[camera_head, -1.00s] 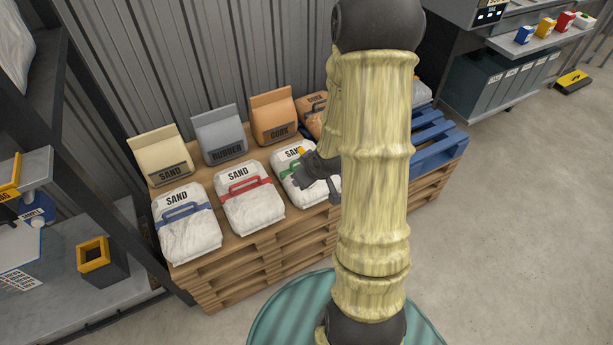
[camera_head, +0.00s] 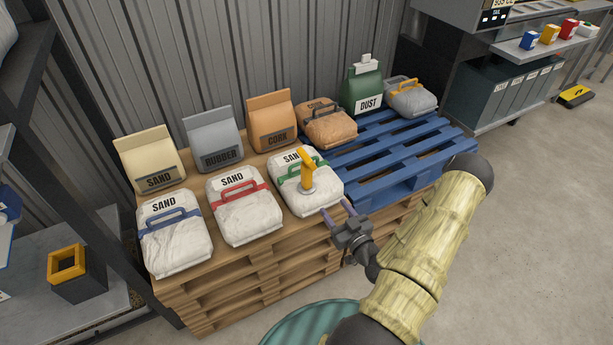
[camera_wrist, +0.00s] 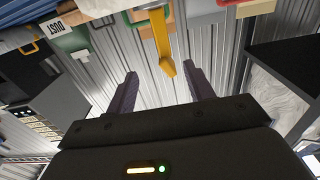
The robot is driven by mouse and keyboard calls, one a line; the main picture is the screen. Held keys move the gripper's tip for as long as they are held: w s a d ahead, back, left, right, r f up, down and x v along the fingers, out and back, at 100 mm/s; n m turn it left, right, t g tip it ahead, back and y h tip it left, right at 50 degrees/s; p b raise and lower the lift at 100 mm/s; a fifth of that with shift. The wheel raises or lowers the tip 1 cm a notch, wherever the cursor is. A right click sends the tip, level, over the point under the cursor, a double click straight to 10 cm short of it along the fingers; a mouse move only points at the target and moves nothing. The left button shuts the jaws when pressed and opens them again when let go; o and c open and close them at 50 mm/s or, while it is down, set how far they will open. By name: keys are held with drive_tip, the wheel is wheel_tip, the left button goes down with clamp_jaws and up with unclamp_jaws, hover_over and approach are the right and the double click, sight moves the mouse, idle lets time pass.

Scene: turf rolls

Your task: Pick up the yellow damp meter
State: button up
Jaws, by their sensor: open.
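The yellow damp meter (camera_head: 307,172) stands upright on the white sand bag with the green handle (camera_head: 322,197), its round grey base on the bag. In the wrist view the yellow meter (camera_wrist: 161,45) shows ahead of the jaws, between and beyond the fingertips. My gripper (camera_head: 337,213) is open and empty, in front of and to the lower right of the meter, apart from it. The two purple fingers of my gripper (camera_wrist: 161,80) are spread wide in the wrist view.
White sand bags with red (camera_head: 245,207) and blue (camera_head: 175,235) handles stand to the left. Rubber (camera_head: 212,138) and cork (camera_head: 272,120) bags stand behind. A blue pallet (camera_head: 385,150) lies to the right with a green dust bag (camera_head: 363,85). A shelf frame (camera_head: 75,165) stands at the left.

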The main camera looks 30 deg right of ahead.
sight(309, 178)
drive_tip(key=shift+w, duration=0.1)
drive_tip(key=w, duration=1.2)
drive_tip(key=shift+a, duration=0.25)
drive_tip(key=shift+w+a+f, duration=0.15)
drive_tip(key=shift+w+f, duration=0.05)
drive_tip(key=shift+w, duration=1.2)
drive_tip(key=shift+w+a+f, duration=0.1)
drive_tip(key=shift+w+f, duration=0.1)
drive_tip(key=shift+w, duration=1.2)
drive_tip(key=shift+s+a, duration=0.1)
drive_tip(key=shift+a, duration=0.05)
drive_tip(key=shift+s+d, duration=0.15)
drive_tip(key=shift+d, duration=0.1)
drive_tip(key=shift+a, duration=0.1)
clamp_jaws()
